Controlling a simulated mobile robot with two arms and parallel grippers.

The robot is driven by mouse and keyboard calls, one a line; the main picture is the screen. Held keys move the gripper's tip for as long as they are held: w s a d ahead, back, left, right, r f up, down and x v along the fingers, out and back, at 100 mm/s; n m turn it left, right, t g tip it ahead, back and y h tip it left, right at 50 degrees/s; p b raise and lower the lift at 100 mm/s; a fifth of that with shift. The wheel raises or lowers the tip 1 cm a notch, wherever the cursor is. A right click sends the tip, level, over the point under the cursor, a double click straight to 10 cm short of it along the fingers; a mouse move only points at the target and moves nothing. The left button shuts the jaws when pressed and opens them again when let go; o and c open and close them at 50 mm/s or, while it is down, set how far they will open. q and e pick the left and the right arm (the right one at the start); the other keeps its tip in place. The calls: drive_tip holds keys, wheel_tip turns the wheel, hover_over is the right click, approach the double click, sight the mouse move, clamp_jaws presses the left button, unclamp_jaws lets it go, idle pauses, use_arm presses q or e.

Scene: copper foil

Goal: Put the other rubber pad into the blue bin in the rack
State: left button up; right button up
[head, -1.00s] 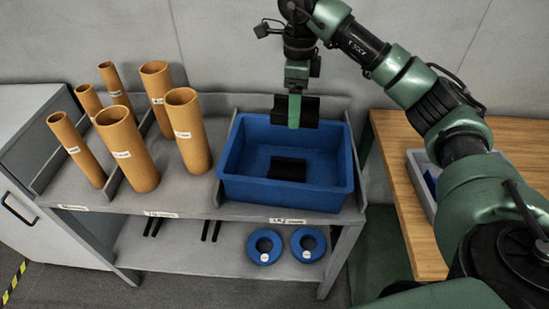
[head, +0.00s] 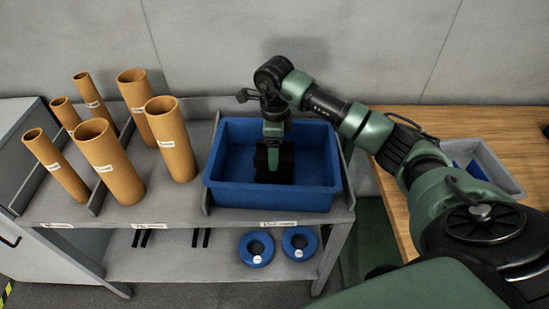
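The blue bin (head: 272,198) stands on the rack's top shelf (head: 180,203), at its right end. My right gripper (head: 273,158) is lowered into the bin and appears shut on a black rubber pad (head: 287,158). The fingers cover part of the pad. The first pad, seen lying in the bin earlier, cannot be told apart from the held one; they overlap in this view. Whether the held pad touches the bin floor is unclear. My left gripper is out of view.
Two blue rings (head: 256,249) lie on the lower shelf. A grey tray (head: 497,171) with blue items sits on the wooden table (head: 450,122) at right.

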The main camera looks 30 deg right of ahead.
wheel_tip(320, 180, down, 4)
drive_tip(key=shift+f+p, duration=0.1)
drive_tip(key=shift+p, duration=0.25)
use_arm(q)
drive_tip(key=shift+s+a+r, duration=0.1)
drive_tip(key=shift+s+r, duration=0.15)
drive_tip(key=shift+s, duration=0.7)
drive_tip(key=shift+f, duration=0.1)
use_arm(e)
drive_tip(key=shift+f+b, duration=0.35)
drive_tip(key=shift+b, duration=0.05)
drive_tip(key=o, duration=1.5)
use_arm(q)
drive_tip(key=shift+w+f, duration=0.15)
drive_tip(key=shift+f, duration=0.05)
use_arm(e)
drive_tip(key=shift+r, duration=0.1)
